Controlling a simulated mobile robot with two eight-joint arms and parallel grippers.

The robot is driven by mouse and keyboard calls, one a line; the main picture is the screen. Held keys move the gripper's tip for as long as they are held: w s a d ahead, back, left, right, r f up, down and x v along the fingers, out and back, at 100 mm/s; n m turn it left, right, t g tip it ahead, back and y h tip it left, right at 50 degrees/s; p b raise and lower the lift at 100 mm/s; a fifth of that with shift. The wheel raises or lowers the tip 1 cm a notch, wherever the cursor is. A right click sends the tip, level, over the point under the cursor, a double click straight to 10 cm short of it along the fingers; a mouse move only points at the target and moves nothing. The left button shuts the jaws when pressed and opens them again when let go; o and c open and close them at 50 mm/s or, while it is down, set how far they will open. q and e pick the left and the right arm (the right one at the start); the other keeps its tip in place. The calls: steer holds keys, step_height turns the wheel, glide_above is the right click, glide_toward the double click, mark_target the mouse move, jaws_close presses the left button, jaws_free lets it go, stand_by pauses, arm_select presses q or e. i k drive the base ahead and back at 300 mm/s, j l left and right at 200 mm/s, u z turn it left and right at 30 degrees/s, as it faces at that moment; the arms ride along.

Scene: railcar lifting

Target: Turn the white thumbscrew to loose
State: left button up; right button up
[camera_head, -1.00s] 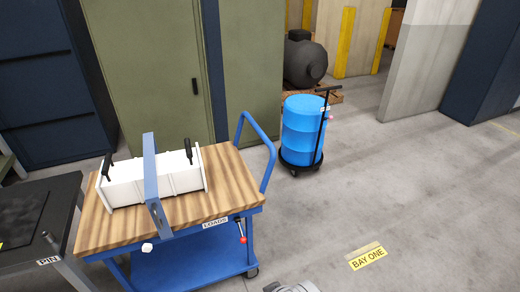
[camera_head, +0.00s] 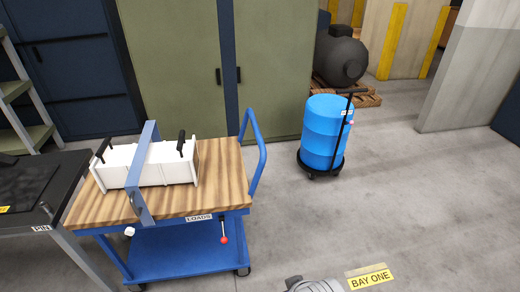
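The white thumbscrew (camera_head: 129,231) is a small pale knob at the front left edge of the blue cart (camera_head: 190,262), near the lower end of a blue bar (camera_head: 141,165). The bar passes over a white box (camera_head: 165,172) with two black handles on the cart's wooden top (camera_head: 225,185). The thumbscrew is too small to tell how far it is turned. Neither gripper shows; a grey rounded part at the bottom edge is probably mine.
A dark table (camera_head: 60,185) with a PIN label stands left of the cart. A red-knobbed lever (camera_head: 224,238) hangs from the cart's front. A blue drum (camera_head: 324,125) on a dolly stands behind right. Grey floor is open at right, around the BAY ONE sign (camera_head: 370,279).

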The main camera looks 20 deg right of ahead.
mark_target(129, 232)
steer(key=l, duration=0.65)
steer(key=k+l+u, duration=0.1)
steer(key=l, duration=0.6)
steer(key=l+u, duration=0.1)
steer(key=l, duration=0.55)
steer(key=i, duration=1.5)
steer(key=l+u, duration=0.15)
steer(key=u, duration=1.7)
steer(key=i+j+u, duration=0.15)
steer(key=j, duration=0.3)
steer(key=i+j+u, duration=0.15)
steer(key=i+j, duration=0.2)
steer(key=i+j+u, duration=0.1)
steer(key=i+j, duration=0.15)
steer(key=j, duration=0.2)
